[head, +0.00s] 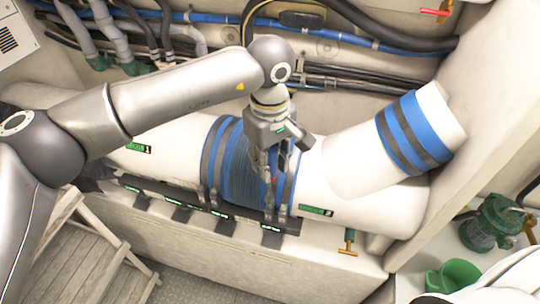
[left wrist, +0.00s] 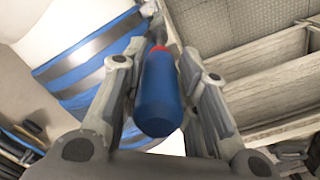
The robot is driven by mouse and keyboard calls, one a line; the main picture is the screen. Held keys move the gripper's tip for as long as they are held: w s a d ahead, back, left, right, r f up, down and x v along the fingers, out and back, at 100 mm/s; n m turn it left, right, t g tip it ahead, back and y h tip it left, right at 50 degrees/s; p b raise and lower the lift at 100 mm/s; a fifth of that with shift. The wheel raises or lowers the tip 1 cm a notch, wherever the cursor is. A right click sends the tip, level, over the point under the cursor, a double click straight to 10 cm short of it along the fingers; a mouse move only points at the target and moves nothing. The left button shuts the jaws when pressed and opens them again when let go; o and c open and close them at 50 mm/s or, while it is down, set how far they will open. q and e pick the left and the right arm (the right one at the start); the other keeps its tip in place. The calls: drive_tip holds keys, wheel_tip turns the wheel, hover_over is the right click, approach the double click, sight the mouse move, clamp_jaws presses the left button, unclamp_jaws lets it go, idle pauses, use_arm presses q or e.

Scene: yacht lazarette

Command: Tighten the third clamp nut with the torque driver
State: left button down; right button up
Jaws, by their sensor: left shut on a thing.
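My left gripper (head: 275,168) is over the front of the blue hose sleeve (head: 240,165) on the thick white pipe. It is shut on the torque driver (left wrist: 160,90), which has a blue handle and a red collar and shows between the fingers in the left wrist view (left wrist: 160,52). The driver's tip points down toward the clamp hardware (head: 282,212) at the sleeve's right end; whether it touches a nut cannot be told. More clamp hardware (head: 208,195) shows at the sleeve's left end. My right gripper is not in view.
A black rail (head: 180,200) with small green labels runs below the sleeve. A striped blue branch hose (head: 412,133) is at the right. A wooden ladder (head: 95,235) stands at the lower left. A green pump (head: 490,222) and green cup (head: 455,277) are at the lower right.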

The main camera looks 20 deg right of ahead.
use_arm(q)
drive_tip(key=shift+f, duration=0.1)
idle(0.3)
drive_tip(key=shift+f+n+b, duration=0.1)
drive_tip(key=shift+n+b, duration=0.55)
drive_tip(key=shift+n, duration=0.05)
drive_tip(key=shift+n+b, duration=0.45)
drive_tip(key=shift+n, duration=0.85)
drive_tip(key=shift+n+b, duration=0.75)
drive_tip(key=shift+n, duration=0.15)
drive_tip(key=shift+n+b, duration=0.4)
drive_tip(key=shift+n, duration=0.7)
